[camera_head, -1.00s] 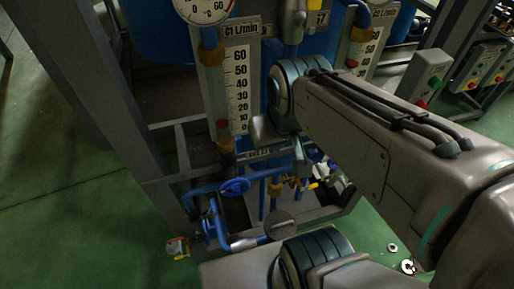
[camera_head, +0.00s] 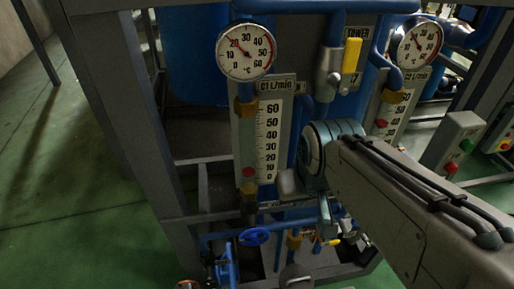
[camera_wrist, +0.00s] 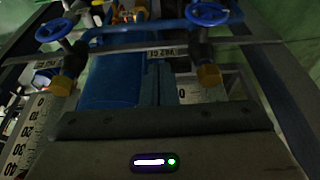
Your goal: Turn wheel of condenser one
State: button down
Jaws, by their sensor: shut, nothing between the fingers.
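The blue handwheel (camera_head: 254,236) of condenser one sits on blue pipework below the C1 L/min flow scale (camera_head: 268,140). In the wrist view a blue handwheel (camera_wrist: 207,14), apparently the same one, is at the top right, beside a small label (camera_wrist: 161,52) ending in C1. A second blue handwheel (camera_wrist: 53,31) is at the top left. My gripper (camera_wrist: 166,78) shows in the wrist view as narrow dark fingers, shut and empty, apart from both wheels. In the head view my arm mostly hides the gripper, right of the wheel.
A round temperature gauge (camera_head: 245,51) stands above the C1 scale, with a second gauge (camera_head: 419,44) to the right. A yellow-handled valve (camera_head: 351,56) hangs between them. Grey frame posts (camera_head: 140,120) and blue pipes surround the wheel. Green floor (camera_head: 60,210) is open at left.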

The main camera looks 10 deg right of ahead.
aim_at(255, 233)
jog(key=z, duration=0.05)
jog(key=k, duration=0.5)
jog(key=z, duration=2.3)
jog(key=k, duration=0.85)
jog(key=u, duration=2.25)
